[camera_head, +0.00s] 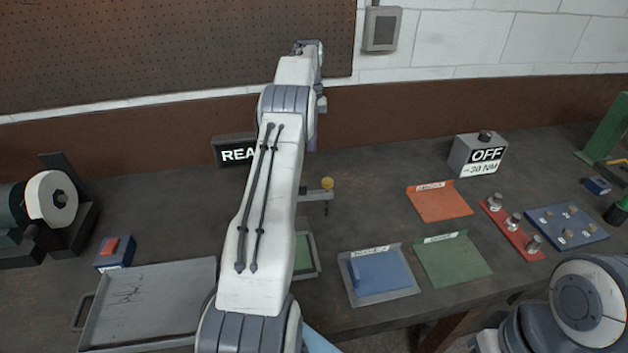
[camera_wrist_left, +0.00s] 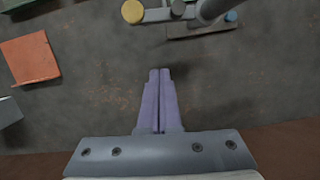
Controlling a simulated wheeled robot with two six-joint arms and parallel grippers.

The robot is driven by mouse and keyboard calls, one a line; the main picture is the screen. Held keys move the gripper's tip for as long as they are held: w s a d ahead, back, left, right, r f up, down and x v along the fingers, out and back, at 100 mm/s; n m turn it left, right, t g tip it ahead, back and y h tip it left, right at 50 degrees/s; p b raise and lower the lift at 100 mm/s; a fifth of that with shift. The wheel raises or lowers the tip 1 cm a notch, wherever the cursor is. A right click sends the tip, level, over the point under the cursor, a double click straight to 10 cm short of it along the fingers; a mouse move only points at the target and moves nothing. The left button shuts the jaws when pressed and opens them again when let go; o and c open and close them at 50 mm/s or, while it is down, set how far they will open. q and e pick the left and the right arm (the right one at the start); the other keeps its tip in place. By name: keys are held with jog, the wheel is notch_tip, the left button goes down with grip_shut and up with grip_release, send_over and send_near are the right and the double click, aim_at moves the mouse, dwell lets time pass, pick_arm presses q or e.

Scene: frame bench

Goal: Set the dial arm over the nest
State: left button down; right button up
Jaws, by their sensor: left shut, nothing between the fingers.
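The dial arm (camera_head: 316,195) is a short grey bar with a yellow knob at one end, partly hidden behind my left arm. In the left wrist view the dial arm (camera_wrist_left: 160,14) lies at the top edge, beside a grey post and a blue-tipped end. My left gripper (camera_wrist_left: 159,73) has purple fingers pressed together with nothing between them, over bare bench and apart from the dial arm. In the head view only a sliver of purple finger shows. A green pad in a grey frame (camera_head: 304,256) is half hidden by my arm; I cannot tell whether it is the nest.
An orange plate (camera_head: 439,202), a blue plate (camera_head: 381,273) and a green plate (camera_head: 453,259) lie right of my arm. A grey tray (camera_head: 150,300) and a grinder (camera_head: 48,200) are left. Bench between orange plate and wall is clear.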

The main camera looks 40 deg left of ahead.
pick_arm(q)
jog(key=s+d+f+p, duration=0.3)
jog(key=s+d+f, duration=0.1)
jog(key=f, duration=0.4)
jog(key=shift+s+d+f, duration=0.2)
jog(key=shift+s+f, duration=0.05)
jog(key=shift+f, duration=0.05)
jog(key=shift+d, duration=0.1)
dwell(0.4)
jog(key=shift+s+d+m, duration=0.1)
jog(key=shift+d+m, duration=0.1)
jog(key=shift+m, duration=0.2)
